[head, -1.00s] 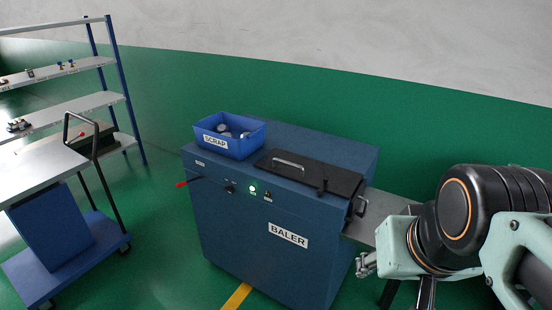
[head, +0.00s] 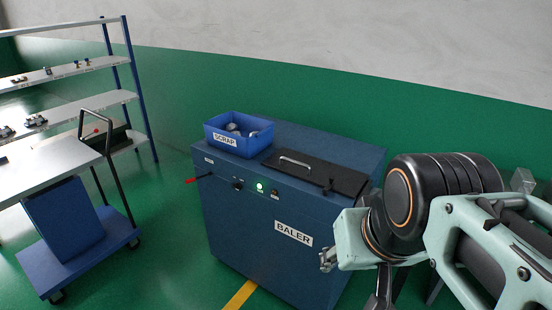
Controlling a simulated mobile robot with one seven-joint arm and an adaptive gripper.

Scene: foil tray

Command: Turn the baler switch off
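The blue baler (head: 293,233) stands in the middle of the head view with a white label on its front. A black rotary switch (head: 238,185) sits on the upper front panel; its setting is too small to read. A green lamp (head: 260,187) beside it is lit. A small dark control (head: 276,193) with a label sits right of the lamp. My gripper (head: 378,302) hangs below my wrist at the lower right, in front of the baler's right side. Its fingertips are cut off by the frame's bottom edge. It is well apart from the switch.
A blue scrap bin (head: 240,148) and a black lid with a handle (head: 318,172) are on the baler's top. A red-tipped lever (head: 191,181) sticks out at its left. A blue cart (head: 78,252) and shelves (head: 75,104) stand left. Green floor is free between cart and baler.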

